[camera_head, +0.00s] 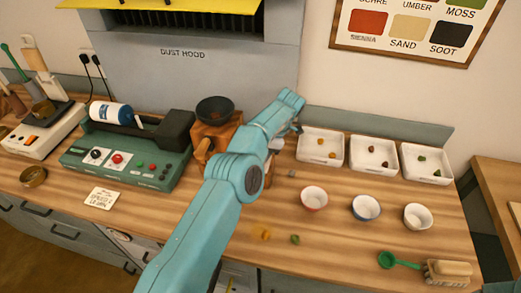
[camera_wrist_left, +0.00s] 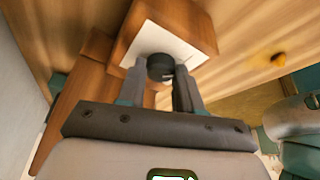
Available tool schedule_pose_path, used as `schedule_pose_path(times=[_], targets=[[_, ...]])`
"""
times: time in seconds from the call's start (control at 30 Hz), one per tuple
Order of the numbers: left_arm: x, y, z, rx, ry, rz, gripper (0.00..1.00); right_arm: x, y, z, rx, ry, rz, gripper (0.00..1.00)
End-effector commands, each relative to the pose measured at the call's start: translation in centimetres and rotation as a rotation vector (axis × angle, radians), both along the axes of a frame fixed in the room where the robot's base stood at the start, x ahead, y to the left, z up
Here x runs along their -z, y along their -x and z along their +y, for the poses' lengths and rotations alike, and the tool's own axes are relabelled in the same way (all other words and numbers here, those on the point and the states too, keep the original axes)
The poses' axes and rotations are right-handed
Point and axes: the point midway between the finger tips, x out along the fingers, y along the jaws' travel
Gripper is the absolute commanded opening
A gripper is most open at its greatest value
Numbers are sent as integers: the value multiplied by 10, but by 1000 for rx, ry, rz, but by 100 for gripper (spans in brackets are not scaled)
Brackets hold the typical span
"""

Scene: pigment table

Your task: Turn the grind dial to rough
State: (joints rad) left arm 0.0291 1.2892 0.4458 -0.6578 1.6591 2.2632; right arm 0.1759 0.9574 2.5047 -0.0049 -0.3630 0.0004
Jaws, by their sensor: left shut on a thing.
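The grinder is a wooden box with a dark round hopper (camera_head: 215,110) on top, at the middle back of the table in the head view. My left arm crosses in front and hides most of its right side. In the left wrist view, the grind dial (camera_wrist_left: 160,66) is a dark round knob on a white plate (camera_wrist_left: 186,50) on the wooden grinder body (camera_wrist_left: 190,22). My left gripper (camera_wrist_left: 161,74) is shut on the dial, one finger on each side. No dial marking is readable. My right gripper is in neither view.
A green machine (camera_head: 150,160) with a bottle (camera_head: 112,113) stands left of the grinder. Three white trays (camera_head: 320,158) with pigment lumps and three small bowls (camera_head: 313,203) stand to the right. A green scoop (camera_head: 395,261) and a brush (camera_head: 450,270) lie at the front right.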

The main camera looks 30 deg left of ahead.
Motion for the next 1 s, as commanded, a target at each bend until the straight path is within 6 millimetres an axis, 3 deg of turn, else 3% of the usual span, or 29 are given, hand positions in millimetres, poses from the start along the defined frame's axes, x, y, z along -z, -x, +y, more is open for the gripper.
schedule_pose_path(times=[0.47,0.5,0.53,1.0], targets=[[-2,-2,-1,-9,0,-8,4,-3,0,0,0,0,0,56],[-2,-2,-1,-9,0,-8,47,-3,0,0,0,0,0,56],[-2,-2,-1,-9,0,-8,57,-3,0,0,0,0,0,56],[-5,0,2,-9,0,-2,59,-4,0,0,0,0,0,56]])
